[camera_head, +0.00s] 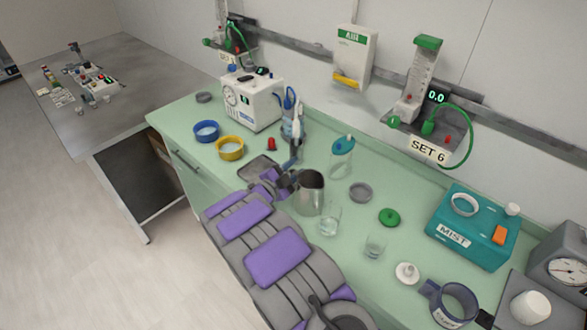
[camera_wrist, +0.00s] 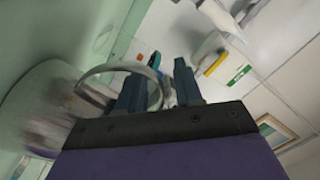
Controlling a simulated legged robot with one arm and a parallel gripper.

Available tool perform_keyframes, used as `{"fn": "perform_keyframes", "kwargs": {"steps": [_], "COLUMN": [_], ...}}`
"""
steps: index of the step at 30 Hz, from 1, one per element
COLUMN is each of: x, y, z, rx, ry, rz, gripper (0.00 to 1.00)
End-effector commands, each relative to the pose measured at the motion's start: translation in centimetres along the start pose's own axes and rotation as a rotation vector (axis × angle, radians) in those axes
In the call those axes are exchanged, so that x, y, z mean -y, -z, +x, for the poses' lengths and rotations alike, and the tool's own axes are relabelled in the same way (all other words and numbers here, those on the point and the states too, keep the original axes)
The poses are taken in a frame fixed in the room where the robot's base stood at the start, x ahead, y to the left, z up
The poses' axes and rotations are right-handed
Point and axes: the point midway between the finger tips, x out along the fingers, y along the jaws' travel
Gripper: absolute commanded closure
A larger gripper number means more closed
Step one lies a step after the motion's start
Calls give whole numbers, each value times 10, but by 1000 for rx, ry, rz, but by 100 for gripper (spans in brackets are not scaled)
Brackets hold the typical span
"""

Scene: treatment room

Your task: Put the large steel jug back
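The large steel jug (camera_head: 312,196) stands upright on the green counter, near its front edge. My gripper (camera_head: 287,182) is at the jug's left side, where the handle is largely hidden by it. In the wrist view the jug (camera_wrist: 50,110) fills the left, blurred by closeness. Its looped handle (camera_wrist: 112,68) reaches across to my gripper (camera_wrist: 167,78). The fingers are apart, with part of the handle showing in the gap between them. Contact on both sides of the handle cannot be made out.
Two glass beakers, one (camera_head: 329,219) close to the jug, stand to its right. A grey tray (camera_head: 262,168) and a teal-topped bottle (camera_head: 342,158) are nearby. A grey disc (camera_head: 361,192) and a green lid (camera_head: 389,217) lie to the right. The teal MIST box (camera_head: 470,228) stands further right.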

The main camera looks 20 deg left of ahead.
Motion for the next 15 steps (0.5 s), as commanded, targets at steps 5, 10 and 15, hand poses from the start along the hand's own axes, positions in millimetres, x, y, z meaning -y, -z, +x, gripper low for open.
{"fn": "perform_keyframes", "kwargs": {"steps": [5, 10, 15], "x": [1, 1, 3], "y": [-1, 0, 2], "z": [-1, -15, -48], "rx": [0, 2, 2], "ry": [1, 1, 3], "rz": [-1, -1, 1], "gripper": [65, 65, 65]}}
